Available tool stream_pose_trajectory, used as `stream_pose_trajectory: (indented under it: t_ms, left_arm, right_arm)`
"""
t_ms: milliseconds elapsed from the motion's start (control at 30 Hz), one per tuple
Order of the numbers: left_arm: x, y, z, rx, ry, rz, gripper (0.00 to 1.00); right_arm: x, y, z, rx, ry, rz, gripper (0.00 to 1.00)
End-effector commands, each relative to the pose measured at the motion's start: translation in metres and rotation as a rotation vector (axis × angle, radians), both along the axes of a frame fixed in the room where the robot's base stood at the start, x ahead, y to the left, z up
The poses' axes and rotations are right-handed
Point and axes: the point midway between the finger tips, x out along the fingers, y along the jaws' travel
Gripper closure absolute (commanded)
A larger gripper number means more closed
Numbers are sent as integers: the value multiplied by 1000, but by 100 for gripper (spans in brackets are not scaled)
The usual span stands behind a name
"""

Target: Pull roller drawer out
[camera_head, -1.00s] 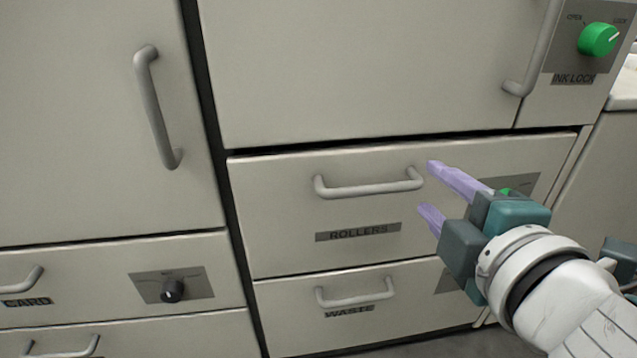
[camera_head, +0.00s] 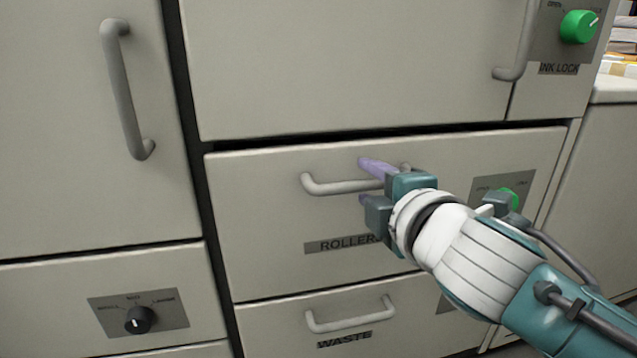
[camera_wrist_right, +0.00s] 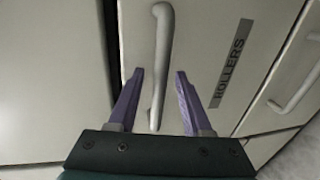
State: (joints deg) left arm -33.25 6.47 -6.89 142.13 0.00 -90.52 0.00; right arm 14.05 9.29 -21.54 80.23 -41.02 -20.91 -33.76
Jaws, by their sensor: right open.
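The roller drawer (camera_head: 270,220) is a pale grey front with a dark label reading ROLLERS (camera_head: 335,244). It looks shut. Its grey bar handle (camera_head: 325,187) runs across its upper part, with the right end partly hidden by my right gripper (camera_head: 364,182). In the right wrist view the handle (camera_wrist_right: 161,50) lies between the two purple fingers of the right gripper (camera_wrist_right: 158,88). The fingers are apart, one on each side of the bar, with gaps visible. The left gripper is not in view.
A WASTE drawer with a handle (camera_head: 350,318) lies below. Above is a large panel with a handle and a green INK LOCK knob (camera_head: 579,27). A green knob (camera_head: 508,198) sits right of the roller handle. A black selector knob (camera_head: 139,320) is at lower left.

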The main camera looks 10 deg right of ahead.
Motion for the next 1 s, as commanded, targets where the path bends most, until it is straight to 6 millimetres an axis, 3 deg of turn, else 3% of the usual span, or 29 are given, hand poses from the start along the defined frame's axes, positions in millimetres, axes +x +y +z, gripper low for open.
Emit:
stream_pose_trajectory:
  t_ms: [300, 733, 1000]
  left_arm:
    - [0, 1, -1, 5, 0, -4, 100]
    - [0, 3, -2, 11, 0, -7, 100]
    - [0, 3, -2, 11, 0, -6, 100]
  right_arm:
    - [4, 0, 0, 1, 0, 0, 50]
    - [3, 0, 0, 0, 0, 0, 98]
    - [3, 0, 0, 0, 0, 0, 100]
